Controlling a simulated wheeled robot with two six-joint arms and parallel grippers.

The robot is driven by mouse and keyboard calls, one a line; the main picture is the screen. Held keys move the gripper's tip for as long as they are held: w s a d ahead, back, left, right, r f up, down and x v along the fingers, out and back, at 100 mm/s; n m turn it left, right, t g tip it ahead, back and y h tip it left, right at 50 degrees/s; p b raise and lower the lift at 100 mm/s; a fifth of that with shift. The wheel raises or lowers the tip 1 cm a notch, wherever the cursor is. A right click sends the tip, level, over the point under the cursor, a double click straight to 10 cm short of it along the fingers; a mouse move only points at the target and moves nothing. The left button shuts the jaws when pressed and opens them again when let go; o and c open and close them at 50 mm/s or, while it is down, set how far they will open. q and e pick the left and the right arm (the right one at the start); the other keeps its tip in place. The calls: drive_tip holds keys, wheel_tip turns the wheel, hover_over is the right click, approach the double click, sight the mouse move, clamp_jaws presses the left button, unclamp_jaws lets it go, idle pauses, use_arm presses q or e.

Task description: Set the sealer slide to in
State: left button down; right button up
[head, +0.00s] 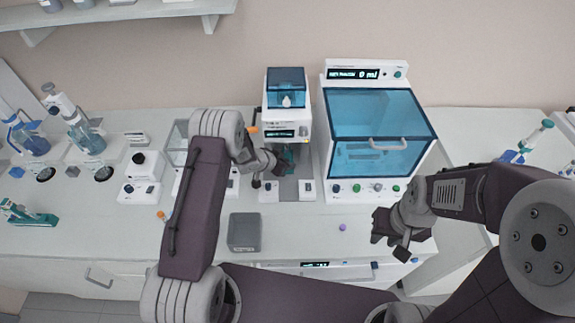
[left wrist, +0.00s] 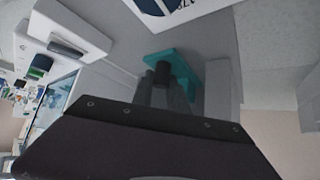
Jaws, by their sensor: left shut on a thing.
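The sealer (head: 284,128) is the white machine with a blue window and a small display, at the back middle of the bench. Its teal slide (head: 290,153) shows low at its front, partly hidden by my left gripper. My left gripper (head: 277,172) reaches in from the left, in front of the sealer. In the left wrist view its fingers (left wrist: 165,88) are shut on a dark knob on the teal slide (left wrist: 187,66), over a grey strip. My right gripper (head: 390,247) is open and empty above the bench's front edge, at the right.
A larger cabinet (head: 378,130) with a blue window stands right of the sealer. A grey box (head: 245,232) and a small purple item (head: 342,227) lie near the front edge. Pipettes on stands (head: 85,132) and a teal rack (head: 27,214) are at the left.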

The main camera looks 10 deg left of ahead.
use_arm(q)
drive_tip(key=shift+w+a+r, duration=0.1)
drive_tip(key=c, duration=1.6)
unclamp_jaws()
drive_tip(key=shift+w, duration=0.1)
drive_tip(key=b+v, duration=0.1)
drive_tip(key=v, duration=0.8)
drive_tip(key=shift+a, duration=0.1)
